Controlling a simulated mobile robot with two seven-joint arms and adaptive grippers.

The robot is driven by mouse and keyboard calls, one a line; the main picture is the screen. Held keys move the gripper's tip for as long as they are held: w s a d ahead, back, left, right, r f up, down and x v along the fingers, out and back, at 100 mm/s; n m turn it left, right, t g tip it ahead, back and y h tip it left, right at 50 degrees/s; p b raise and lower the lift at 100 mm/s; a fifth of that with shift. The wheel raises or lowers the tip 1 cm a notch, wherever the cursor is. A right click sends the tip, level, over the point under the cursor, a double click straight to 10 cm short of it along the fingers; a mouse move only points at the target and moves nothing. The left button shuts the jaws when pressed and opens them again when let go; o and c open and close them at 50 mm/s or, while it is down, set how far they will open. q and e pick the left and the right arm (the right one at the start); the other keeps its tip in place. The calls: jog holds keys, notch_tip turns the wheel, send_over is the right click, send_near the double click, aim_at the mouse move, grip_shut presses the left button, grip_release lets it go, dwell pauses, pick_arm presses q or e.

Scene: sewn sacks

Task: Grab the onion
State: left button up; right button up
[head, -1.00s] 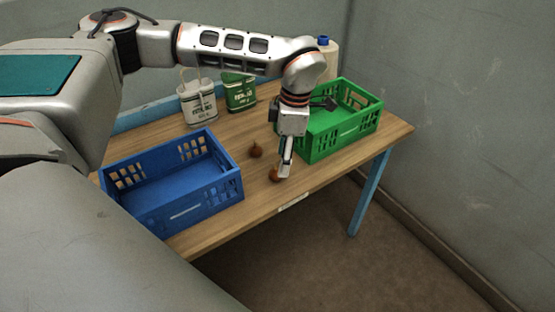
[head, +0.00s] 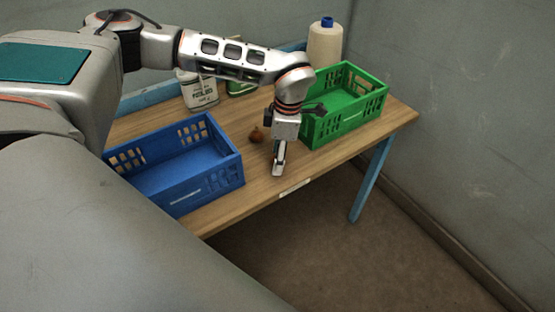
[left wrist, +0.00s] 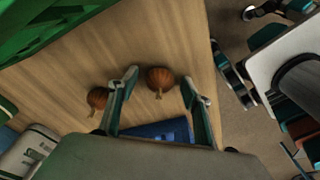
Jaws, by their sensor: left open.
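Two brown onions are on the wooden table. One onion (left wrist: 159,77) lies between the spread fingers of my left gripper (left wrist: 160,88) in the left wrist view, with a gap to each finger; it is hidden behind the gripper in the head view. The other onion (head: 257,134) sits behind and left of the gripper in the head view, and outside the left finger in the left wrist view (left wrist: 97,97). My left gripper (head: 278,171) is open, pointing down near the table's front edge.
A blue crate (head: 203,183) stands left of my gripper and a green crate (head: 349,125) to its right. A white container (head: 203,94), a partly hidden green container (head: 240,88) and a beige bottle (head: 325,44) stand at the back. The table's front edge is close.

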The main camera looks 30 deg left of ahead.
pick_arm(q)
jog(key=c, duration=1.1)
jog(key=shift+r, duration=0.15)
